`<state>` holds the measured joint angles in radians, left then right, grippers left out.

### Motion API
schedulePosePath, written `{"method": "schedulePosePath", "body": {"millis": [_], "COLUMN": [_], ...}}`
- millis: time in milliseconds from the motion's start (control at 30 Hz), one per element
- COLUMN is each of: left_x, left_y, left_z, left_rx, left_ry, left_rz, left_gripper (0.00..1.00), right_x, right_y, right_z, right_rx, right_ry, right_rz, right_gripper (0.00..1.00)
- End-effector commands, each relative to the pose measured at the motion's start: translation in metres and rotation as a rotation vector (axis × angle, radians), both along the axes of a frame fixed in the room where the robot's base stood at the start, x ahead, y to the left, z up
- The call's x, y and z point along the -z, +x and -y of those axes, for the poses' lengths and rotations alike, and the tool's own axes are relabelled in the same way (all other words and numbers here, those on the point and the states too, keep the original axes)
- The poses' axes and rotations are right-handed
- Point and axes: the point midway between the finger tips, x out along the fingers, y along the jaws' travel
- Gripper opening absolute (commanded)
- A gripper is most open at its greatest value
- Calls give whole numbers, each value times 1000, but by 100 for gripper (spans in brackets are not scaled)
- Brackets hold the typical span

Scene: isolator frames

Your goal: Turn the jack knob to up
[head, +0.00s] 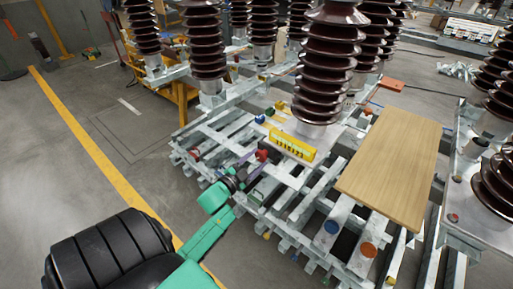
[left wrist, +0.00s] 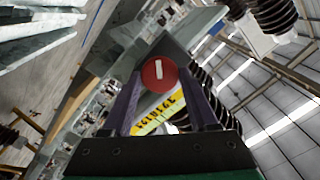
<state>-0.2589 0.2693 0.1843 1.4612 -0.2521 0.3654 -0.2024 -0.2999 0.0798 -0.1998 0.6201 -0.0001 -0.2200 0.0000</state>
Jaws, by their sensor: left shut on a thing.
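The jack knob is red and round; in the head view it (head: 263,155) sits on the frame beside a yellow numbered label. In the left wrist view the knob (left wrist: 159,74) shows face-on with a white bar that stands nearly upright in the picture. My left gripper (head: 253,163) reaches it from the lower left. Its purple fingers are on either side of the knob in the left wrist view (left wrist: 160,82) and are shut on it. The knob's rear is hidden. My right gripper is not in view.
The yellow label (head: 292,144) is just right of the knob. Tall brown ribbed insulators (head: 329,65) rise behind it from the metal frame. A wooden board (head: 390,165) lies at the right. The grey floor (head: 60,150) at the left is mostly clear, with a yellow line.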

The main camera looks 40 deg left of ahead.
Motion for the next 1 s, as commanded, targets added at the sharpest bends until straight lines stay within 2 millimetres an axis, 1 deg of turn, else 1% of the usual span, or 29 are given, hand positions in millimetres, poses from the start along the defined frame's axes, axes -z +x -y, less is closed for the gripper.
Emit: {"method": "schedulePosePath", "body": {"millis": [33,100,500,700,1000], "left_x": [-2,-2,0,1,2], "left_y": [0,0,0,0,-1], "left_z": [0,0,0,0,0], "left_rx": [0,0,-1,0,-1], "left_ry": [-44,-110,-430,-521,-571], "left_rz": [-4,-3,5,6,7], "left_gripper": [4,4,4,4,4], "right_x": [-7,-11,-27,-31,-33], "right_y": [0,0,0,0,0], "right_z": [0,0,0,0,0], "right_rx": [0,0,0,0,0], "right_ry": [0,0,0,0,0], "right_rz": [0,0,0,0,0], "right_gripper": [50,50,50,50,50]}}
